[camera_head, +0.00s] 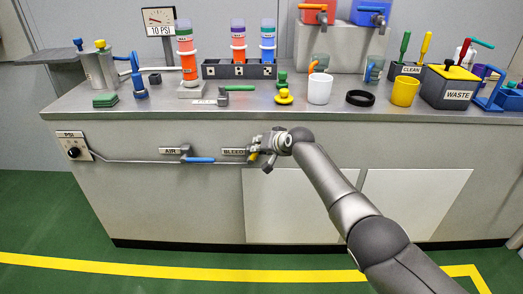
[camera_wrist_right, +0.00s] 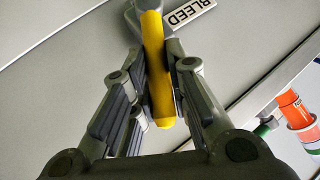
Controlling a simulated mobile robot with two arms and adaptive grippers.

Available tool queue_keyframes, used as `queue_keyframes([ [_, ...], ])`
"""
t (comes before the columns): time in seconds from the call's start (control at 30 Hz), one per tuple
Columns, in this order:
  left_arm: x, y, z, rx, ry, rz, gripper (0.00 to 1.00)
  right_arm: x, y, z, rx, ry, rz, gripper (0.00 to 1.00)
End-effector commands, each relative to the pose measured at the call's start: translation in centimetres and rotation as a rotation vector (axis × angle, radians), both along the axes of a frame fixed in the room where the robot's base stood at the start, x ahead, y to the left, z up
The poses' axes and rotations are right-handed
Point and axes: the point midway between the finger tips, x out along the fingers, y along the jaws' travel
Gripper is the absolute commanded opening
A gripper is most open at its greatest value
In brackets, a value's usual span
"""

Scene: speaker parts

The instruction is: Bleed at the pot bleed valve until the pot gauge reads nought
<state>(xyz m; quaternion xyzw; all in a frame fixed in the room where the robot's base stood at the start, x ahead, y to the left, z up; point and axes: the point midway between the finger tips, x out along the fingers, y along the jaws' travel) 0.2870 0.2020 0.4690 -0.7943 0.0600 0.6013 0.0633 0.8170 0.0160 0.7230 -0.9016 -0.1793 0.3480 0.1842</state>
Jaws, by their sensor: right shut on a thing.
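The bleed valve's yellow handle (camera_head: 253,156) is on the cabinet front beside the BLEED label (camera_head: 232,152). In the right wrist view the yellow handle (camera_wrist_right: 157,70) runs between both fingers, with the BLEED label (camera_wrist_right: 190,16) behind. My right gripper (camera_head: 261,154) is shut on this handle; in the wrist view its fingers (camera_wrist_right: 160,95) press both sides. A dial gauge (camera_head: 158,17) with a red needle stands above a 10 PSI label (camera_head: 160,30); its exact reading is too small to tell. My left gripper is not in view.
A blue AIR valve handle (camera_head: 200,160) lies along the pipe to the left, and a PSI knob (camera_head: 74,152) is at the far left. The worktop (camera_head: 250,107) above holds tubes, cups and a WASTE bin (camera_head: 448,90). The green floor in front is clear.

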Motion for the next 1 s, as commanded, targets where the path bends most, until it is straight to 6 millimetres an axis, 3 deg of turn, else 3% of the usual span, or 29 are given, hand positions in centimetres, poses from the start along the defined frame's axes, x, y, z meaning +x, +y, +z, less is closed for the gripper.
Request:
queue_keyframes([
  [0.5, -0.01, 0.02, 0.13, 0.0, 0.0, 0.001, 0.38, 0.12, 0.15, -0.06, -0.014, 0.003, 0.002, 0.0],
  [0.53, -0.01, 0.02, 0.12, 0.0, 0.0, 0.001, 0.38, 0.12, 0.15, -0.07, -0.014, 0.003, 0.002, 0.17],
  [0.7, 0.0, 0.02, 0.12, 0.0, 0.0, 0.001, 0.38, 0.14, 0.13, -0.04, -0.013, 0.002, 0.001, 0.38],
  [1.0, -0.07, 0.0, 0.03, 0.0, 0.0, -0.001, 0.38, 0.16, 0.09, 0.02, -0.014, 0.0, 0.001, 0.38],
])
